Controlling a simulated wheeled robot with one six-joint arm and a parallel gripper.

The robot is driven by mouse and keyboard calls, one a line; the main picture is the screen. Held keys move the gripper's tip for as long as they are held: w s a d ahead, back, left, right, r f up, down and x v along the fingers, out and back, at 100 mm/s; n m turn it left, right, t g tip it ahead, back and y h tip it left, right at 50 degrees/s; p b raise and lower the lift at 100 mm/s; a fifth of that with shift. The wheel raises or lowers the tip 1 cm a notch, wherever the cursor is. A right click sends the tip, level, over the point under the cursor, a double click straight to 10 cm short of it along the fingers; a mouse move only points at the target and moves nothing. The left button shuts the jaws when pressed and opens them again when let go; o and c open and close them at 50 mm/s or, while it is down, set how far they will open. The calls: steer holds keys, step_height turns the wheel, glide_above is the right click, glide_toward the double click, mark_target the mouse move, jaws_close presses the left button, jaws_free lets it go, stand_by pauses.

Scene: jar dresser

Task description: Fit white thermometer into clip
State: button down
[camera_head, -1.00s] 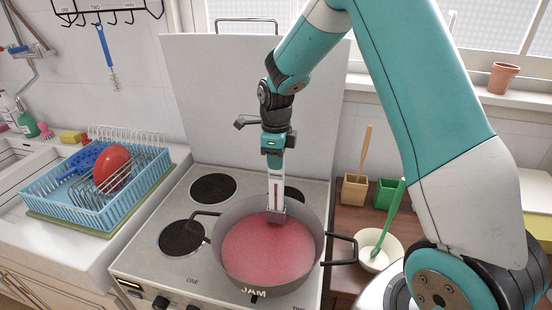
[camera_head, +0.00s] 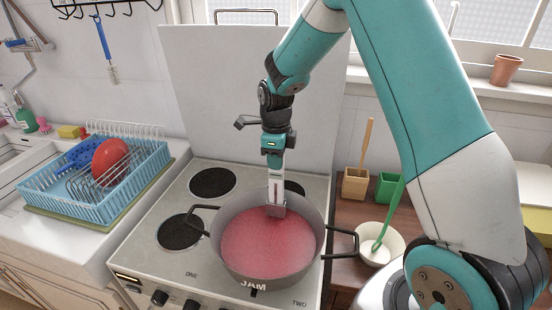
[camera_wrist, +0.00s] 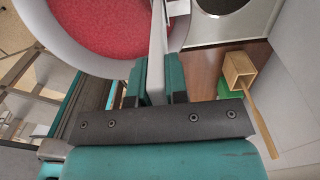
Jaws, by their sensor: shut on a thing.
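The white thermometer (camera_head: 275,186) is upright, with a dark scale strip down its face. My gripper (camera_head: 276,164) is shut on its upper part. The grey clip (camera_head: 277,211) is at the back inner rim of the jam pan (camera_head: 226,262). The thermometer's lower end meets the clip in the head view; whether it is inside the slot or in front of it I cannot tell. In the wrist view the thermometer (camera_wrist: 158,45) stands between the two teal fingers of my gripper (camera_wrist: 157,88), beside the pan rim.
The pan of red jam stands on the stove (camera_head: 150,245), with handles out to both sides. A white splash panel (camera_head: 225,100) rises behind. A bowl with a green spoon (camera_head: 390,215) and small pots (camera_head: 355,186) are at the right. A blue dish rack (camera_head: 60,200) is at the left.

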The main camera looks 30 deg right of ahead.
steer(key=shift+f+b, duration=0.4)
steer(key=shift+f, duration=0.3)
steer(key=c, duration=1.1)
jaws_free()
steer(key=shift+r, duration=0.1)
steer(key=shift+o, duration=0.2)
step_height(320, 180, up, 17)
steer(key=b, duration=0.3)
steer(key=shift+r, duration=0.2)
step_height(320, 180, up, 12)
steer(key=p, duration=1.1)
